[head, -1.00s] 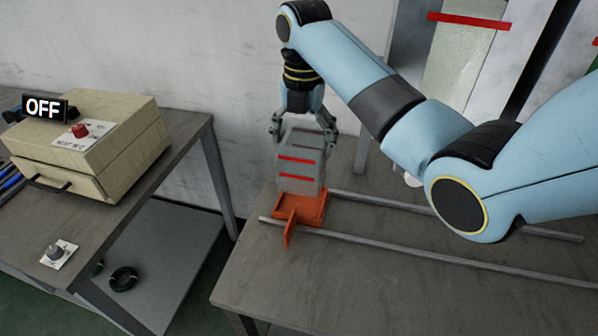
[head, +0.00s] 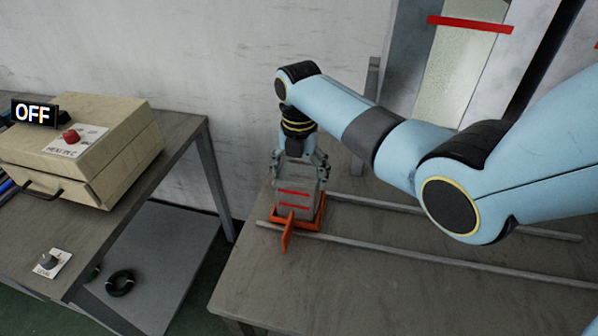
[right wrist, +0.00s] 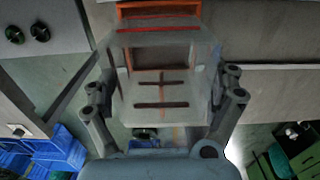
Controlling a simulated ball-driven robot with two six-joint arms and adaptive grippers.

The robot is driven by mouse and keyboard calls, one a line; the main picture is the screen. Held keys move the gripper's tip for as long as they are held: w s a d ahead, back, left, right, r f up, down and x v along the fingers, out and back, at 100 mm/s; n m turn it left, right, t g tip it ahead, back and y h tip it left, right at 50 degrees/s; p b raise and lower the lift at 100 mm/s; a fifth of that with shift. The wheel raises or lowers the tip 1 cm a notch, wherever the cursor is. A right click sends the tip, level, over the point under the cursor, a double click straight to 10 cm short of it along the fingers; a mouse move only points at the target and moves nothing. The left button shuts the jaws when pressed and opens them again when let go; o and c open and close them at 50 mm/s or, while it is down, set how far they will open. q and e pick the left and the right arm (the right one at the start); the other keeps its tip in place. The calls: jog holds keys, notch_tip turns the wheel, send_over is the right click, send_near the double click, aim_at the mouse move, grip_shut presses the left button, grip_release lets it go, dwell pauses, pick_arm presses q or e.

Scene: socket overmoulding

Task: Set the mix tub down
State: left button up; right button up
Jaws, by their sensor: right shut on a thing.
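The mix tub (head: 298,200) is a translucent grey tub with red lines on its side. My right gripper (head: 299,172) is shut on it from above, with a finger on either side. The tub is upright, and its lower end is at the orange holder (head: 287,233) on the right-hand table. I cannot tell whether it rests fully on the holder's floor. In the right wrist view the tub (right wrist: 160,85) sits between the fingers, with orange beyond its far end. My left gripper is not in view.
Two metal rails (head: 400,251) run along the right-hand table (head: 330,290). A gap separates the tables. The table front is clear.

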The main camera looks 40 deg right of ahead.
jog(key=shift+f, duration=0.1)
jog(key=o, duration=1.3)
notch_tip(320, 180, up, 12)
jog(key=shift+r, duration=0.15)
